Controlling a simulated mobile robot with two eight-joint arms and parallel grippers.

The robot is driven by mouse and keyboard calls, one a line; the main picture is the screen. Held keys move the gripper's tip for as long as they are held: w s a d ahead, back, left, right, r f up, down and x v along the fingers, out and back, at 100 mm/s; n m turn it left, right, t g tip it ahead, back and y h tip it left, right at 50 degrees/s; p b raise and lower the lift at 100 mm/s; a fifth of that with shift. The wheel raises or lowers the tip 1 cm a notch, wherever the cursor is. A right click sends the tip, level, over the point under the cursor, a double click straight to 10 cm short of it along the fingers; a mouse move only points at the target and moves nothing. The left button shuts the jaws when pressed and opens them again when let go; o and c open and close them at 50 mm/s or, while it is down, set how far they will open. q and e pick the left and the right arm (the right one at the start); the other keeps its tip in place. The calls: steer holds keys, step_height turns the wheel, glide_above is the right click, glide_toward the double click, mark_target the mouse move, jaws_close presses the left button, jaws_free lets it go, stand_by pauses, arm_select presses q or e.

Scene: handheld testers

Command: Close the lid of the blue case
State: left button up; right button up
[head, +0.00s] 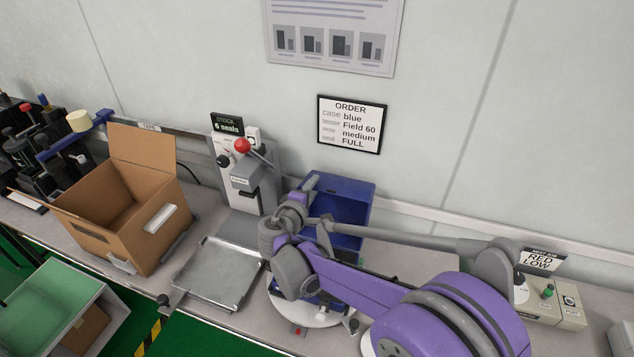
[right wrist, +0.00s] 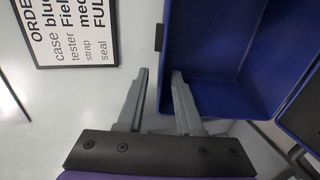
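The blue case stands open, its lid (head: 345,195) raised upright behind my right arm in the head view. The lid's hollow inside (right wrist: 225,50) fills the upper right of the right wrist view. The case's lower part is mostly hidden by my arm; a blue strip (head: 318,297) of it shows over a round white plate. In the right wrist view my right gripper (right wrist: 161,78) has its fingers apart, with the lid's side edge between them in the picture. I cannot tell whether they touch it. My left gripper is not in view.
An open cardboard box (head: 100,225) stands at the left, beside a metal tray (head: 217,272). A press with a red knob (head: 242,146) stands left of the lid. An order sign (head: 351,124) hangs behind. A control box (head: 555,303) is at the right.

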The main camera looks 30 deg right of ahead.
steer(key=shift+x, duration=1.7)
jaws_close()
